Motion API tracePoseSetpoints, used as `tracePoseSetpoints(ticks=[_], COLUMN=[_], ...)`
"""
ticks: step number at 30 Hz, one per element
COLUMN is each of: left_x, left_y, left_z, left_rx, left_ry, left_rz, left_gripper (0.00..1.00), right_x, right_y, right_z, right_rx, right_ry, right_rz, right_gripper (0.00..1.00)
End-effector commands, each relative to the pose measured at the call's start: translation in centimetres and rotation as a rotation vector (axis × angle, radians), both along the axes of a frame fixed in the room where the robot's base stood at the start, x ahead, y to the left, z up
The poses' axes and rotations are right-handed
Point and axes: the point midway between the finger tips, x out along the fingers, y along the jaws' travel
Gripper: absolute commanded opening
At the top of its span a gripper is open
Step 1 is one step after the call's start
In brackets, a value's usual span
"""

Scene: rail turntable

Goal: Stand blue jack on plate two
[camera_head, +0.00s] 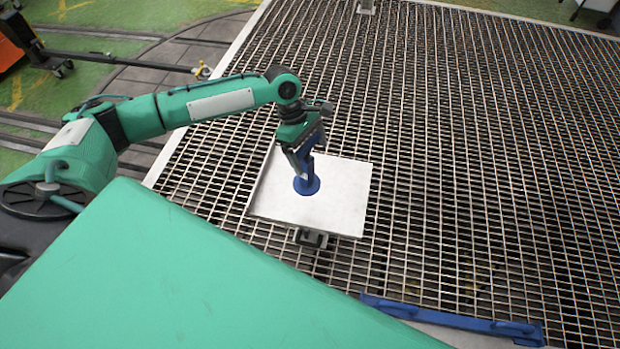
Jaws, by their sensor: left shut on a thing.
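The blue jack (308,184) is upright at the white square plate (341,209), with its round base over the plate's middle. I cannot tell for sure whether the base touches the plate. My left gripper (302,160) is above the plate, shut on the upper part of the jack and hiding some of it. No number shows on the plate, so I cannot tell whether it is plate two. My right gripper is not in view.
The plate lies on a wide metal grating (470,160) with free room to the right. A blue bar with handles (450,319) lies at the lower right. A small metal bracket (311,238) sits at the plate's near edge. Rails and an orange machine (12,45) are at the upper left.

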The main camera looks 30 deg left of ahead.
Motion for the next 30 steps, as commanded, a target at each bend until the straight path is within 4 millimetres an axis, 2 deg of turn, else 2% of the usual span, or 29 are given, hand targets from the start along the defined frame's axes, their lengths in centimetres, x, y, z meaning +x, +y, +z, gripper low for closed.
tracePoseSetpoints(ticks=[1,6,10,17,24,30], left_x=[0.0,0.0,0.0,0.1,0.1,0.1], left_y=[-0.1,-0.1,-0.1,-0.1,-0.1,-0.1], left_z=[-0.9,-5.1,-7.7,-9.7,-12.7,-13.2], left_rx=[-0.002,-0.001,0.0,-0.001,-0.001,-0.001], left_ry=[0.002,0.001,0.0,-0.002,-0.001,-0.002], left_rz=[0.002,0.001,0.001,0.0,-0.001,-0.001], left_gripper=[0.24,0.24,0.24,0.24,0.24,0.24], right_x=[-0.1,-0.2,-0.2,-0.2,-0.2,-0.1], right_y=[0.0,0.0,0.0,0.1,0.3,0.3], right_z=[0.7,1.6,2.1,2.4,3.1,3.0], right_rx=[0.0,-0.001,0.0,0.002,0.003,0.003], right_ry=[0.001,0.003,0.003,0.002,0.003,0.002], right_rz=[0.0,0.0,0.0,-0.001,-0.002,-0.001], right_gripper=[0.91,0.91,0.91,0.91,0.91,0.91])
